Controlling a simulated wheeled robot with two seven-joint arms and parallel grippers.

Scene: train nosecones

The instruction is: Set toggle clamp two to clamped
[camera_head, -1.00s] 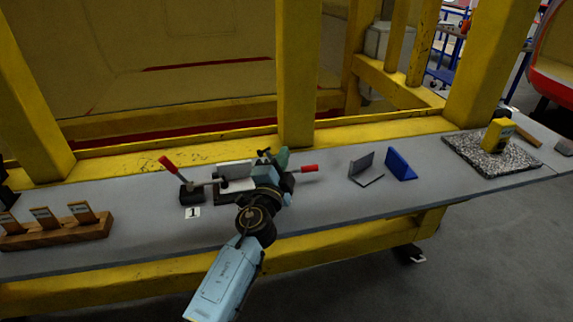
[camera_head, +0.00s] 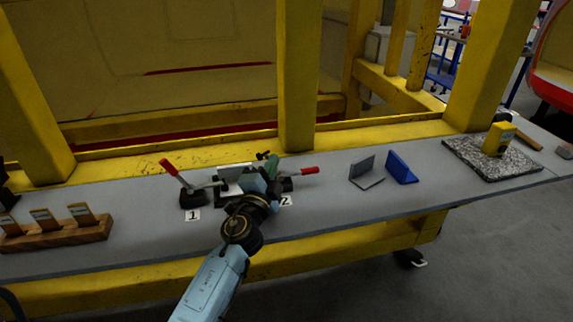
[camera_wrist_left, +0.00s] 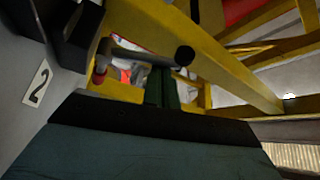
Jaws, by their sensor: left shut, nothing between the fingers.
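Toggle clamp two has a red-tipped handle (camera_head: 309,171) that lies low and points right. Its dark base is partly hidden behind my left gripper, above the label "2" (camera_head: 286,200). My left gripper (camera_head: 268,162) is shut and empty, just left of clamp two's base; I cannot tell whether it touches the clamp. In the left wrist view, its green fingers (camera_wrist_left: 161,88) are together, near a grey bar with a dark round end (camera_wrist_left: 184,56). The label "2" (camera_wrist_left: 37,82) also shows there, below dark clamp parts. My right gripper is not in view.
Toggle clamp one, with its red handle (camera_head: 168,166) raised to the left, stands beside a light plate (camera_head: 231,178). A grey bracket (camera_head: 364,174) and a blue bracket (camera_head: 401,168) are to the right. A wooden holder (camera_head: 58,234) is at left. A yellow post (camera_head: 299,80) rises behind.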

